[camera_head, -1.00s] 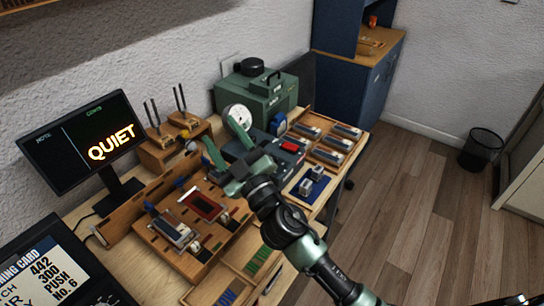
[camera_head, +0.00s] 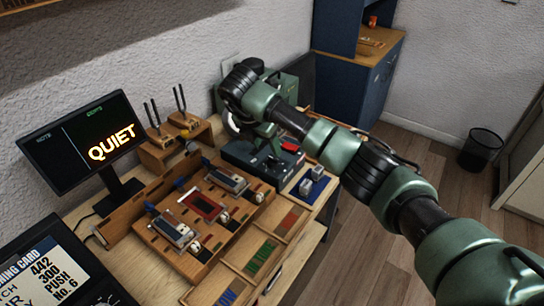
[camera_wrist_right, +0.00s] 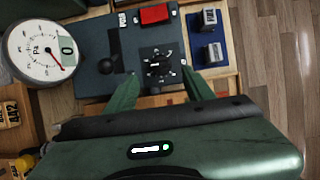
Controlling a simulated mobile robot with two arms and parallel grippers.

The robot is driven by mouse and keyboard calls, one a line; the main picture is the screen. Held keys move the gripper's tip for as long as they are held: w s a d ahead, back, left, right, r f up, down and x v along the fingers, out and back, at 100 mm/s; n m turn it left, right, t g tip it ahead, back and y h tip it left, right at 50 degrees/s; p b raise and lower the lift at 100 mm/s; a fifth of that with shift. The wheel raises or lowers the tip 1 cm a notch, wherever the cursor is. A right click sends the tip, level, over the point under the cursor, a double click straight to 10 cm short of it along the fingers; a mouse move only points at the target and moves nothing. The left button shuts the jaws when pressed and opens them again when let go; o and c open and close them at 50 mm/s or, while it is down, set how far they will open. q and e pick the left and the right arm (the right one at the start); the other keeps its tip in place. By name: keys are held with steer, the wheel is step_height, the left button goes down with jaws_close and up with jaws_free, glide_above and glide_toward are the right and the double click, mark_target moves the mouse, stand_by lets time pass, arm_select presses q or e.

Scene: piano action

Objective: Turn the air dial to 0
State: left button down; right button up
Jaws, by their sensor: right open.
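A black round dial (camera_wrist_right: 158,65) with pale marks around it is on the dark console (camera_wrist_right: 95,85), below the red button. My right gripper (camera_wrist_right: 160,82) is open in the right wrist view, with one green finger on each side of the dial's lower part. I cannot tell whether the fingers touch it. In the head view the right gripper (camera_head: 268,140) hangs over the console (camera_head: 243,158); the dial is hard to make out there. A white round gauge (camera_wrist_right: 40,50) marked Pa, with a red needle and a green "0", is left of the console. My left gripper is not in view.
A black ball-topped lever (camera_wrist_right: 110,65) is close left of the dial. A red PUSH button (camera_wrist_right: 154,15) sits above it. A blue pad with grey blocks (camera_wrist_right: 210,40) is to the right. The wooden board (camera_head: 200,225) and the monitor (camera_head: 85,135) stand left of the arm.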

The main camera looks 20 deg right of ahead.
mark_target(273, 159)
steer(key=p+x, duration=0.1)
steer(key=x, duration=0.5)
steer(key=shift+d+p, duration=0.1)
steer(key=shift+p, duration=0.2)
steer(key=shift+w+d+f, duration=0.15)
steer(key=shift+f, duration=0.5)
jaws_close()
